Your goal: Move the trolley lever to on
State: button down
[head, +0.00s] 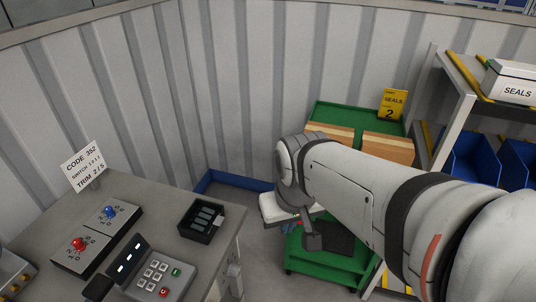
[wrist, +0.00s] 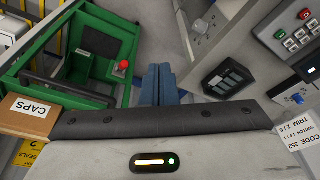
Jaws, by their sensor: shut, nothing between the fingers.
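The green trolley (head: 318,262) stands at the centre right in the head view, partly hidden by my arm. It also shows at the upper left of the wrist view (wrist: 52,48). A lever with a red ball knob (wrist: 123,66) is at the trolley's edge in the wrist view. Its on and off marks are not readable. My gripper (wrist: 160,70) has blue fingers shut together with nothing between them. In the wrist view they are just right of the red knob, seemingly apart from it; the depth gap is unclear. In the head view the gripper is mostly hidden.
Cardboard boxes (head: 387,148), one marked CAPS in the wrist view (wrist: 28,115), sit on the trolley's upper shelf. A desk (head: 150,205) with red and blue knobs, a keypad (head: 150,272) and a black tray (head: 202,221) is at left. A shelf rack (head: 452,100) stands at right.

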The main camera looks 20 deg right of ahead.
jog(key=shift+s, duration=0.1)
jog(key=shift+d, duration=0.1)
jog(key=w+d+f+m+t+b, duration=0.1)
jog(key=w+f+t, duration=0.1)
jog(key=w+f, duration=0.45)
jog(key=w+d+f+m+t+b, duration=0.1)
jog(key=w+f+m+b, duration=0.15)
jog(key=w, duration=0.75)
jog(key=w+d+f+m+t+h+b, duration=0.1)
jog(key=w+d+f+m+h, duration=0.2)
jog(key=d+f, duration=0.9)
jog(key=w+h, duration=0.1)
jog(key=w, duration=0.2)
jog(key=shift+h, duration=0.4)
jog(key=shift+w+f+m, duration=0.1)
jog(key=shift+f+m, duration=0.05)
jog(key=shift+m, duration=0.1)
